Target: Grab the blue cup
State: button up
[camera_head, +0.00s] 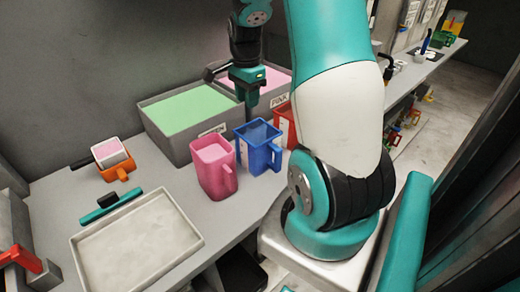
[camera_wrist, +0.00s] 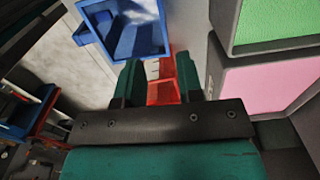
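The blue cup (camera_head: 258,150) stands upright on the grey counter, between a pink cup (camera_head: 214,170) and a red cup (camera_head: 287,122). Its handle points to the lower right in the head view. My gripper (camera_head: 250,100) is above and behind the blue cup, near the front of the bins, and does not touch it. In the wrist view my gripper (camera_wrist: 158,68) has its two fingers apart with nothing held. The blue cup (camera_wrist: 125,42) is at the upper left there, beyond the left finger, and the red cup (camera_wrist: 162,92) shows through the gap.
A bin with green content (camera_head: 185,111) and a bin labelled PINK (camera_head: 271,98) stand behind the cups. Counter between tray and pink cup is clear.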

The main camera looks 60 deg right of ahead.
send_over(247, 131)
notch_tip(247, 131, down, 6)
jog(key=f, duration=0.1)
jog(key=shift+d+f+p, duration=0.15)
jog(key=shift+f+p, duration=1.05)
jog(key=shift+f, duration=1.2)
grip_shut()
